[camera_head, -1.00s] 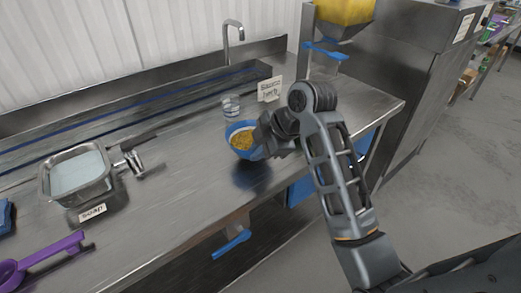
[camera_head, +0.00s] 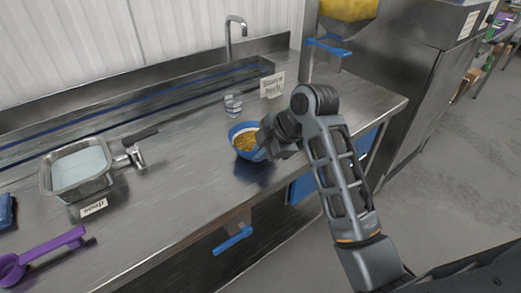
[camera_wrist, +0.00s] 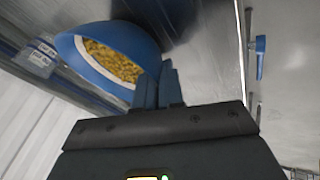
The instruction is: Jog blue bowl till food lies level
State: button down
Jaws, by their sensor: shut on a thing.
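The blue bowl (camera_head: 239,129) holds yellow-brown food (camera_head: 246,141) and is above the steel counter, with a dark shadow or reflection below it. My gripper (camera_head: 266,140) is shut on the bowl's right side in the head view. In the wrist view the bowl (camera_wrist: 76,62) looks tilted, and its food (camera_wrist: 113,60) is visible inside the white inner wall. The blue fingers of my gripper (camera_wrist: 158,88) are at the bowl's rim. I cannot tell exactly how level the food lies.
A clear glass (camera_head: 233,104) stands just behind the bowl. A sign (camera_head: 272,86) stands behind it. Counter between pan and bowl is mostly clear.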

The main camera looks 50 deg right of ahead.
jog(key=shift+f, duration=0.1)
jog(key=c, duration=1.2)
grip_release()
jog(key=shift+o, duration=0.2)
jog(key=v, duration=0.7)
jog(key=shift+s+r, duration=0.2)
jog(key=shift+r, duration=0.1)
jog(key=shift+d, duration=0.1)
